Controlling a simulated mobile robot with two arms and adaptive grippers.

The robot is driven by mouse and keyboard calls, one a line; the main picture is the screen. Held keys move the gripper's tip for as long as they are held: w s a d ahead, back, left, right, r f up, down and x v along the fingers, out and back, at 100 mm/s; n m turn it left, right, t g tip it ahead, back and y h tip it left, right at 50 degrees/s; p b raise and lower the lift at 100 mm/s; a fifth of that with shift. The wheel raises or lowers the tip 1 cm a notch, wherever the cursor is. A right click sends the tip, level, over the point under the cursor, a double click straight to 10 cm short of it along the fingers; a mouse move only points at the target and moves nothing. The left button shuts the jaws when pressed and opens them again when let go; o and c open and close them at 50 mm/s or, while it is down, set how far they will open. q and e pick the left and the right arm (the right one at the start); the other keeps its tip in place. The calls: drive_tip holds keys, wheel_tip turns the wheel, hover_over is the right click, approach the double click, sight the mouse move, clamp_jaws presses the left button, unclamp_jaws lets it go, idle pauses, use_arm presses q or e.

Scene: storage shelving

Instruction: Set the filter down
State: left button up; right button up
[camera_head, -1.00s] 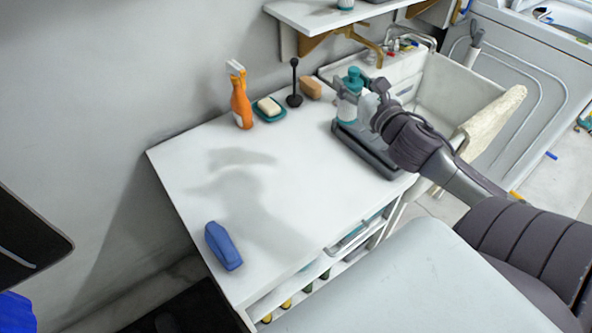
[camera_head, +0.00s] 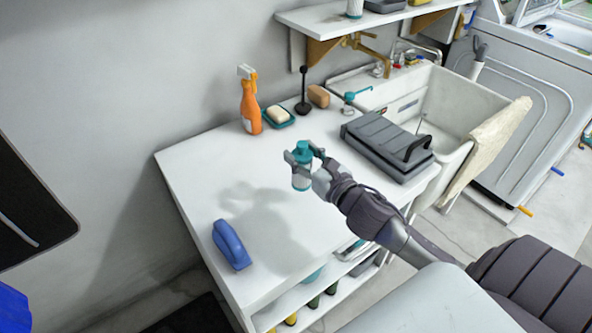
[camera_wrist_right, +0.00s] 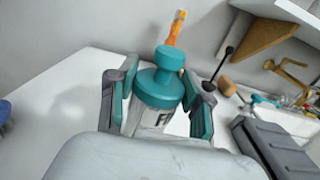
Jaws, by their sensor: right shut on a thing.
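The filter (camera_head: 301,178) is a small canister with a teal cap and a pale body. My right gripper (camera_head: 304,160) is shut on it and holds it upright over the white tabletop (camera_head: 200,180). In the right wrist view the filter (camera_wrist_right: 155,100) sits between the two teal-padded fingers of my right gripper (camera_wrist_right: 158,98). Its lower part is hidden there. Its shadow falls to the left on the tabletop, so it looks raised above the surface. My left gripper is not in view.
A dark grey case (camera_head: 385,145) lies right of the filter, beside the sink (camera_head: 455,105). An orange spray bottle (camera_head: 250,105), soap dish (camera_head: 277,117), black plunger-like tool (camera_head: 303,95) and brown block (camera_head: 318,96) line the back. A blue object (camera_head: 231,245) lies front left. The table's middle is clear.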

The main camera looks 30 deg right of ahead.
drive_tip(key=shift+w+a+f, duration=0.5)
drive_tip(key=shift+w, duration=0.1)
drive_tip(key=shift+f+b, duration=0.35)
drive_tip(key=shift+f, duration=1.65)
drive_tip(key=shift+f, duration=0.1)
drive_tip(key=o, duration=1.3)
drive_tip(key=shift+f, duration=0.1)
drive_tip(key=shift+c, duration=0.2)
drive_tip(key=shift+r, duration=0.25)
drive_tip(key=s, duration=1.2)
drive_tip(key=shift+d, duration=0.45)
drive_tip(key=shift+f, duration=0.1)
